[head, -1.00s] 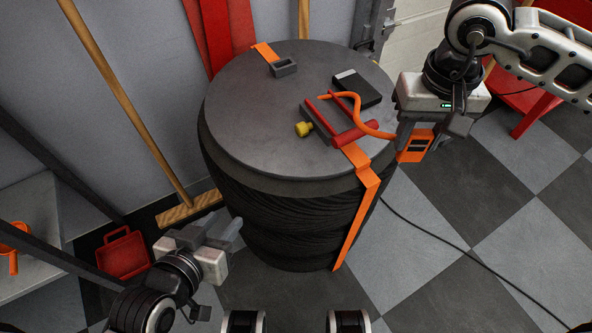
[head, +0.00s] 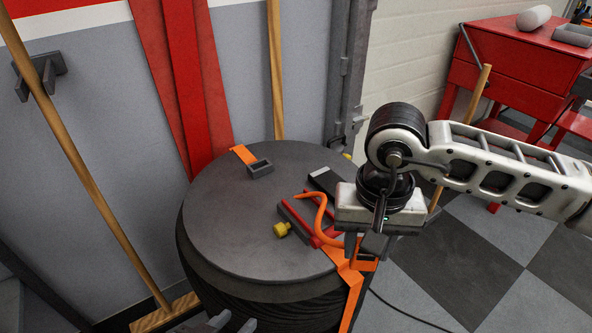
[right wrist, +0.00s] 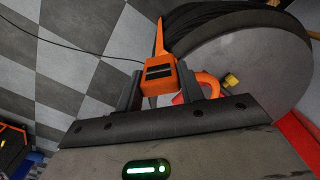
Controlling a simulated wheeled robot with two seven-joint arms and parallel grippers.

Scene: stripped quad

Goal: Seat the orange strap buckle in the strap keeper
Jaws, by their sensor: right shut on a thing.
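The orange strap buckle (right wrist: 158,72) is between the fingers of my right gripper (right wrist: 158,88), which is shut on it. In the head view my right gripper (head: 366,246) is at the right edge of the round grey top, mostly hiding the buckle. The strap keeper, a small grey open box (head: 260,168), sits at the far edge of the top on a short orange strap (head: 242,153). The buckle is apart from it, on the near right side. My left gripper (head: 233,323) shows only its tips at the bottom edge, spread apart and empty.
A red-barred ratchet (head: 300,222) with a yellow knob (head: 282,230) and a curved orange strap (head: 322,212) lies on the tyre stack's top (head: 225,215), beside a black block (head: 323,180). The top's left half is clear. Brooms lean behind; a red bench (head: 520,65) stands back right.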

